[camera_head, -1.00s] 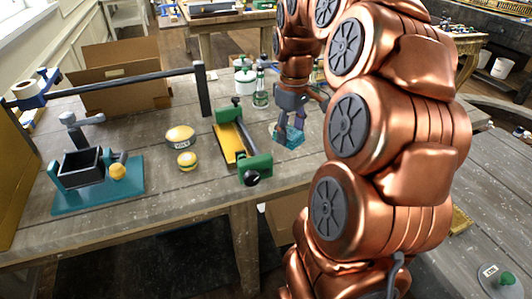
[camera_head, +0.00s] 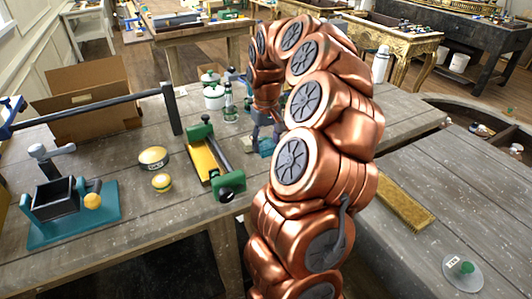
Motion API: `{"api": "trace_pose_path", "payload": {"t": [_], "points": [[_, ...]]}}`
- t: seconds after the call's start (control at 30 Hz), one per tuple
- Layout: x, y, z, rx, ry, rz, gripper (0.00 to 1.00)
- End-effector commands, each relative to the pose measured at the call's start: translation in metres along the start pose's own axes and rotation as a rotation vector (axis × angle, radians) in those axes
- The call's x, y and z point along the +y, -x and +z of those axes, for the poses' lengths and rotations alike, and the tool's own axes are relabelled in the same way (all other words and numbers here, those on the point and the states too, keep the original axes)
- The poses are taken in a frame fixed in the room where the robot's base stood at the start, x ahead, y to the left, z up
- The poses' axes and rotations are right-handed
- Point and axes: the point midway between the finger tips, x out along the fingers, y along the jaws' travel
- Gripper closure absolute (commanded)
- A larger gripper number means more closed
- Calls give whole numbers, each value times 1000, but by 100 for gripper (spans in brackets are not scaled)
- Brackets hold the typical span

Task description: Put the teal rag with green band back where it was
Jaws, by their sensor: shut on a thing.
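My gripper (camera_head: 264,133) points down over the wooden workbench (camera_head: 190,207), just right of the yellow and green clamp device. It is shut on the teal rag (camera_head: 265,148), which shows as a small teal patch at the fingertips. My copper arm hides part of the rag and the bench behind it. The green band cannot be made out. Whether the rag touches the bench top is too small to tell.
A green-ended clamp device (camera_head: 229,183) stands close left of the gripper. A gilt console (camera_head: 393,40) stands at back right.

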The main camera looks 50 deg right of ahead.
Motion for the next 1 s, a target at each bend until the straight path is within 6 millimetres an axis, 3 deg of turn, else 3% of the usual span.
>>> {"api": "trace_pose_path", "payload": {"t": [0.5,0.87,0.9,1.0], "points": [[1,-49,0,0,-1,1,76],[1,-54,-1,2,-1,1,76],[1,-54,-1,2,0,1,42],[1,-53,-1,2,0,1,31]]}}
